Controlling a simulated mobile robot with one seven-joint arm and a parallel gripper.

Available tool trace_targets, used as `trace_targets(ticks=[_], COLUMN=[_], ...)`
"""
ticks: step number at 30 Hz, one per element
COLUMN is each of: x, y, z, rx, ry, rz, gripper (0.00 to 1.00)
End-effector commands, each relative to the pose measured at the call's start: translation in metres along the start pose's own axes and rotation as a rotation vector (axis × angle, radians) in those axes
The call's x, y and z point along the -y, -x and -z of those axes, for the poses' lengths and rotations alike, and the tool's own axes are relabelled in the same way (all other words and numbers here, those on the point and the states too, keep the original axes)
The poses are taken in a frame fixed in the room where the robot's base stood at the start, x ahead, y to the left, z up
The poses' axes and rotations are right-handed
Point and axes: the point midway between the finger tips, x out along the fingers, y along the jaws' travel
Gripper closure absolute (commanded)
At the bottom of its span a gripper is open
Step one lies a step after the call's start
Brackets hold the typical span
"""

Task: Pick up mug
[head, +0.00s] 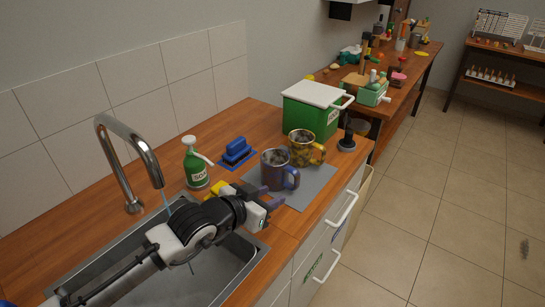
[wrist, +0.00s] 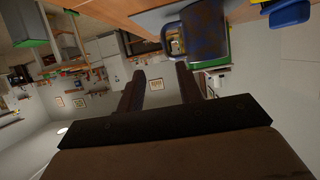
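A blue-purple mug (head: 275,170) stands upright on a grey mat (head: 308,187) on the counter, its handle to the right. A yellow-brown mug (head: 301,148) stands just behind it to the right. Both seem to hold greyish contents. My gripper (head: 267,197) is in front of the blue mug, near the mat's front left part, and appears apart from it. In the wrist view, my gripper (wrist: 160,70) has its two dark fingers spread with nothing between them. The blue mug (wrist: 207,30) is beyond the fingers at upper right, upside down in that picture.
A sink (head: 215,272) with a tall faucet (head: 128,155) lies under my arm. A green soap bottle (head: 195,167), blue brush (head: 237,150), green white-lidded box (head: 312,110) and dark upright tool (head: 347,138) surround the mat. The floor at right is mostly clear.

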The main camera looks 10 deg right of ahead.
Motion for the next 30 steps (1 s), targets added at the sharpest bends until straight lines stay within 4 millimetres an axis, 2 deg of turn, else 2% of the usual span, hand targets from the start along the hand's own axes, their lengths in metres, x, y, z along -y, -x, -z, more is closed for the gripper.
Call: trace_targets(ticks=[5, 15, 23, 30], x=[0.000, 0.000, 0.002, 0.006], y=[-0.009, -0.070, -0.090, -0.124], z=[0.000, 0.001, 0.001, 0.002], rx=[0.002, 0.002, 0.003, 0.004], ry=[0.003, 0.004, 0.003, 0.003], rz=[-0.002, -0.004, 0.000, -0.002], gripper=[0.65, 0.65, 0.65, 0.65])
